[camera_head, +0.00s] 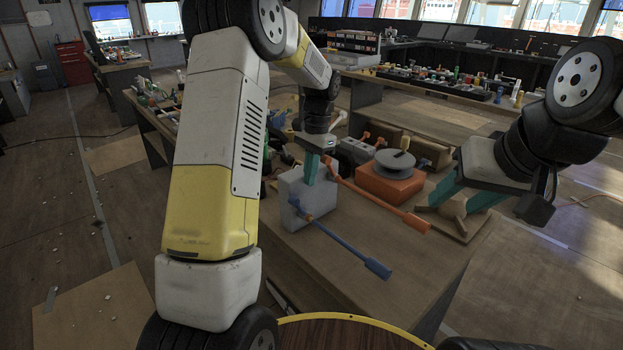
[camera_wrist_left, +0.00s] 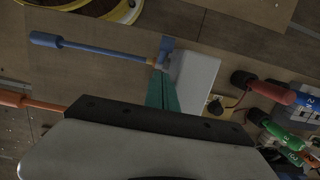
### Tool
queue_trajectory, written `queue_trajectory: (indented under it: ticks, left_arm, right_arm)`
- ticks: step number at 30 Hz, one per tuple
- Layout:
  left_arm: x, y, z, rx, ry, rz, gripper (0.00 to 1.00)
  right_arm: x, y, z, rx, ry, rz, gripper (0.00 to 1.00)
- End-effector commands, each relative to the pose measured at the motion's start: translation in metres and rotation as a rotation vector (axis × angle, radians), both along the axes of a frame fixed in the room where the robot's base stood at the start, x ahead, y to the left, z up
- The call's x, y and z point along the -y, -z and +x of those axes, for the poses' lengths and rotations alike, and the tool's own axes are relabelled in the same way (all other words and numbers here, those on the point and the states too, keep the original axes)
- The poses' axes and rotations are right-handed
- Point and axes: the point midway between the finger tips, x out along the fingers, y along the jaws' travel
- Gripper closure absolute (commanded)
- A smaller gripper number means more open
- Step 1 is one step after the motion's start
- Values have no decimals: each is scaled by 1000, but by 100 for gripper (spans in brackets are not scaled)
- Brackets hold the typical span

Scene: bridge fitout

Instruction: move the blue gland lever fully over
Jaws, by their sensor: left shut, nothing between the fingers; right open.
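The blue gland lever (camera_head: 345,248) is a long bar with a paddle end. It runs from the face of a pale grey block (camera_head: 308,193) toward the lower right, over the bench. In the left wrist view the lever (camera_wrist_left: 95,50) reaches left from the block (camera_wrist_left: 193,75). My left gripper (camera_head: 310,180) is shut and empty, its teal fingers pointing down at the block's top. In the wrist view its fingertips (camera_wrist_left: 157,75) appear close to the lever's hub end; contact cannot be told. My right gripper (camera_head: 451,207) is open and empty at the bench's right side.
An orange lever (camera_head: 385,205) lies behind the blue one, beside an orange base with a grey disc (camera_head: 394,162). A wooden holder (camera_head: 446,218) stands by my right gripper. The bench front (camera_head: 350,285) is clear.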

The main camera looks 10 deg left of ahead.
Motion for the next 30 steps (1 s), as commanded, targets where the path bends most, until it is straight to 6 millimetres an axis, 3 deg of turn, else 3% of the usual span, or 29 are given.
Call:
queue_trajectory:
  ticks: [9,30]
  left_arm:
    - [-19,21,-24,0,-2,0,100]
    - [-25,23,-32,51,-3,-39,100]
  right_arm:
    - [0,0,0,0,0,0,51]
    - [0,0,0,0,0,0,51]
